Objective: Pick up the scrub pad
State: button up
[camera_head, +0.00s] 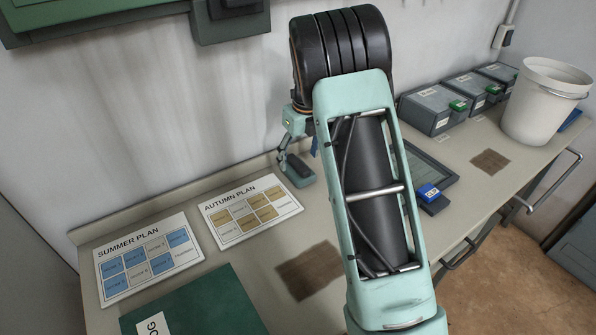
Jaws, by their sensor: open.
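I cannot pick out the scrub pad with certainty. A flat blue piece (571,120) lies behind the white bucket at the far right, mostly hidden, and I cannot tell what it is. My gripper (303,165) is open, low over the back of the bench near the wall. One teal finger with a dark pad shows left of my arm; the rest is hidden behind the arm. A small bit of blue shows beside the gripper at the arm's edge, too small to identify.
Grey boxes (432,110) and the white bucket (545,103) stand right. Brown patches mark the bench.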

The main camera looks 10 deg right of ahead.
aim_at(298, 163)
jog(key=f, duration=0.4)
jog(key=shift+w+a+f, duration=0.1)
jog(key=shift+w, duration=0.15)
jog(key=shift+c, duration=0.5)
jog(key=c, duration=1.2)
jog(key=shift+r, duration=0.7)
jog(key=s+d+r, duration=0.2)
jog(key=d+r, duration=0.2)
jog(key=s+d+r, duration=0.3)
jog(key=d+r, duration=0.1)
jog(key=s+d+r, duration=0.2)
jog(key=d+r, duration=0.1)
jog(key=shift+s+d+r+p, duration=0.3)
jog(key=shift+d+r+p, duration=0.1)
